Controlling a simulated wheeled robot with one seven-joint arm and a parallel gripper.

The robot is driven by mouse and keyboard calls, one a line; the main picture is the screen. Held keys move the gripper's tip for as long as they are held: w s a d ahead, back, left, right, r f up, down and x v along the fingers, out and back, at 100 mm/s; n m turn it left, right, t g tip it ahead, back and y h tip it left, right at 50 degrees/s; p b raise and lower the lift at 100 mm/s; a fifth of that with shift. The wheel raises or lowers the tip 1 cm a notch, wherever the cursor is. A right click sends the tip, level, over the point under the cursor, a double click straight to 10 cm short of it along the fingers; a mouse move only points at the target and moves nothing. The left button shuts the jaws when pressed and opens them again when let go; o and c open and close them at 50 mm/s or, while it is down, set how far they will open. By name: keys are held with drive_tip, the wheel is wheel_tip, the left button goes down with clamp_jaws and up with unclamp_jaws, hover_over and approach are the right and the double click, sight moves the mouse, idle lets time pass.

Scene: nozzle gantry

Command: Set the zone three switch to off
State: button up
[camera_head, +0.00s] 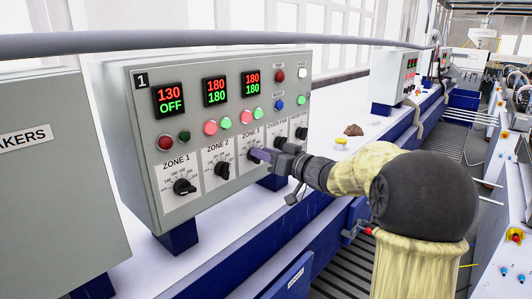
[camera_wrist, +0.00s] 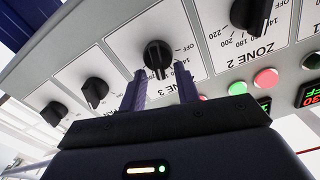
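The zone three switch is a black rotary knob (camera_wrist: 157,54) on a white dial plate. It also shows in the head view (camera_head: 253,155), partly hidden by my gripper (camera_head: 264,156). In the wrist view, which is upside down to the panel, the fingers of my gripper (camera_wrist: 160,70) are apart, one on each side of the knob's lower edge. I cannot tell whether either finger touches it. The OFF mark lies right of the knob in the wrist view. The zone three display (camera_head: 251,83) reads 180 over 180.
The zone 1 knob (camera_head: 184,187) and zone 2 knob (camera_head: 222,170) sit left of it on the grey control box (camera_head: 143,128). The zone 1 display (camera_head: 169,99) reads 130 and OFF. More knobs (camera_wrist: 94,92) are close on the other side. A grey pipe (camera_head: 200,42) crosses above.

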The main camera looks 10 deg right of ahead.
clamp_jaws()
drive_tip(key=shift+s+a+f+n+b, duration=0.15)
drive_tip(key=shift+a+f+n+b, duration=0.1)
drive_tip(key=shift+n+b, duration=2.55)
drive_tip(key=shift+s+a+f+n+b, duration=0.1)
drive_tip(key=shift+s+a+n+b, duration=0.1)
drive_tip(key=shift+n+b, duration=2.6)
drive_tip(key=shift+s+a+f+n+b, duration=0.15)
drive_tip(key=shift+a+f+n+b, duration=0.1)
drive_tip(key=shift+n+b, duration=2.5)
drive_tip(key=shift+n+p, duration=0.65)
drive_tip(key=shift+n, duration=0.1)
unclamp_jaws()
drive_tip(key=shift+s+r, duration=0.1)
